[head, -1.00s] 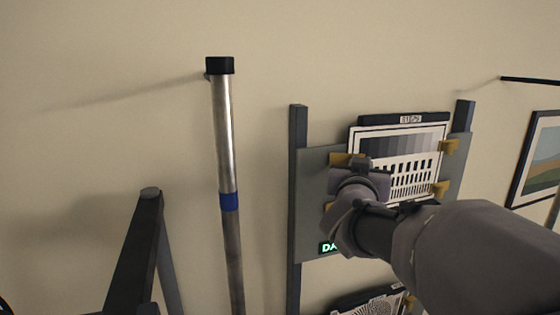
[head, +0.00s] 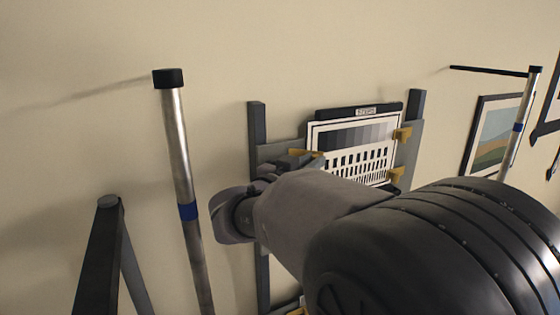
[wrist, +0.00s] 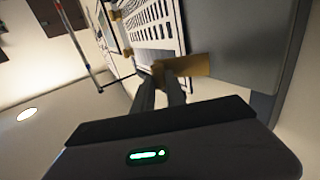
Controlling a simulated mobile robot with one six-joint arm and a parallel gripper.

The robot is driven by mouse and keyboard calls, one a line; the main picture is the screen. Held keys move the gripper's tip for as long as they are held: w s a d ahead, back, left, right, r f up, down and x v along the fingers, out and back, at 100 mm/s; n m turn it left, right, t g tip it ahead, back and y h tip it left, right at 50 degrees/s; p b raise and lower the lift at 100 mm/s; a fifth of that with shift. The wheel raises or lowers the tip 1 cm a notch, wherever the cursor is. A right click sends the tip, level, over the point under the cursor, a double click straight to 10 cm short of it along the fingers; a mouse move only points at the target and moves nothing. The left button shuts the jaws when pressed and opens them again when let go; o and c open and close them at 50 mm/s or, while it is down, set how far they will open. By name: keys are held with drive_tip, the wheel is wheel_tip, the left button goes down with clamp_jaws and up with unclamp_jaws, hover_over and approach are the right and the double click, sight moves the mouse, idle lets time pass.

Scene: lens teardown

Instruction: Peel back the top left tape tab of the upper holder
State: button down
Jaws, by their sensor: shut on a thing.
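The upper holder is a grey plate (head: 268,152) between two dark posts, carrying a test chart (head: 350,138) with grey steps and a black slot pattern. Its yellow top left tape tab (head: 305,153) shows just above my arm in the head view. In the wrist view my gripper (wrist: 164,78) is shut on this tab (wrist: 192,66), at the chart's edge. In the head view my gripper (head: 288,162) is mostly hidden by my own wrist and forearm. I cannot tell how much of the tab is still stuck down. The lower left tab is hidden.
Two more yellow tabs sit on the chart's right edge, an upper (head: 402,134) and a lower (head: 396,174). A metal pole (head: 176,140) with a blue band stands left of the holder. A framed picture (head: 492,135) hangs right. My arm covers the area below.

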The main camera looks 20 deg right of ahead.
drive_tip(key=shift+r, duration=0.1)
drive_tip(key=c, duration=1.4)
unclamp_jaws()
drive_tip(key=shift+o, duration=0.2)
drive_tip(key=s+a+r+b, duration=0.1)
drive_tip(key=s+a+r, duration=0.1)
drive_tip(key=s, duration=0.5)
drive_tip(key=s+a+r+b, duration=0.2)
drive_tip(key=s+r, duration=0.1)
drive_tip(key=s, duration=0.5)
drive_tip(key=shift+s, duration=0.25)
drive_tip(key=shift+a, duration=0.15)
